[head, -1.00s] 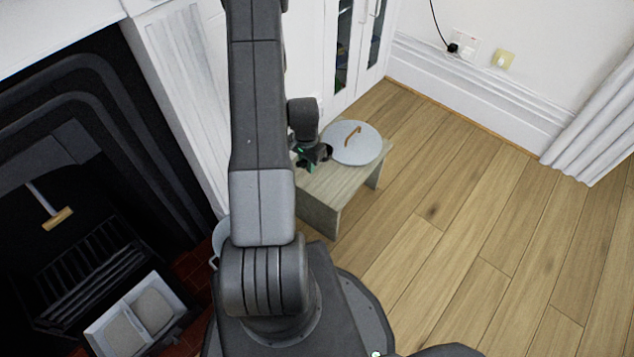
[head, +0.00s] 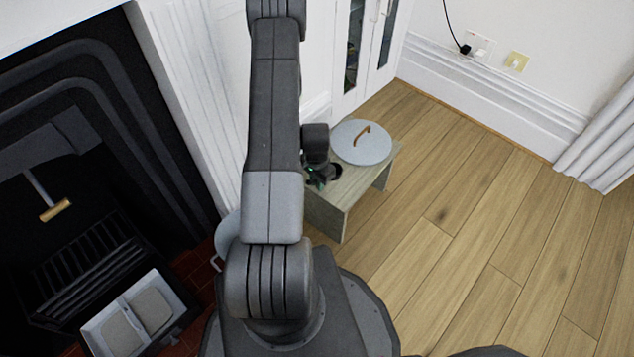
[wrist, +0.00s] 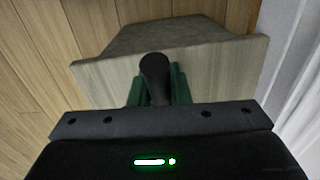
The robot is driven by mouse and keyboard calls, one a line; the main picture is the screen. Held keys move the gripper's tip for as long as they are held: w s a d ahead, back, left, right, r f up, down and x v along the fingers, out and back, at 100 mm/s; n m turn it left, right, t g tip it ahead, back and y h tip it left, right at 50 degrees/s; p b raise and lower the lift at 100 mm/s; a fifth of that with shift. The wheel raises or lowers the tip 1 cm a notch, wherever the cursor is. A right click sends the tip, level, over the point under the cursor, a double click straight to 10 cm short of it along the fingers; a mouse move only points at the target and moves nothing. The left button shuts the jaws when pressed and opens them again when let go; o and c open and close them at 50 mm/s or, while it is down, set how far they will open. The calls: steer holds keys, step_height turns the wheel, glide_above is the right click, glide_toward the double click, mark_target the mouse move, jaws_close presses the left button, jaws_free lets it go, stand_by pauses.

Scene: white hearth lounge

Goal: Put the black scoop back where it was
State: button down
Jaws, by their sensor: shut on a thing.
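The black scoop (head: 336,171) is held at my gripper (head: 318,181), over the near end of a low wooden bench (head: 352,188). In the wrist view the scoop shows as a dark rounded end (wrist: 155,68) between the green fingers of my gripper (wrist: 158,88), which are shut on it. The bench (wrist: 215,70) fills the space behind it there. The rest of the scoop is hidden, and I cannot tell whether it touches the bench.
A round grey lid (head: 362,143) with a brown handle lies on the bench's far part. A white cabinet (head: 368,45) stands behind. The fireplace (head: 75,130) and a two-part tray (head: 140,315) are at left. Wooden floor (head: 480,220) is clear at right.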

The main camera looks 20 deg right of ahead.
steer(key=c, duration=1.8)
jaws_free()
steer(key=shift+f, duration=0.15)
steer(key=o, duration=0.4)
steer(key=shift+o, duration=0.2)
step_height(320, 180, up, 12)
steer(key=p, duration=0.3)
steer(key=shift+r, duration=0.2)
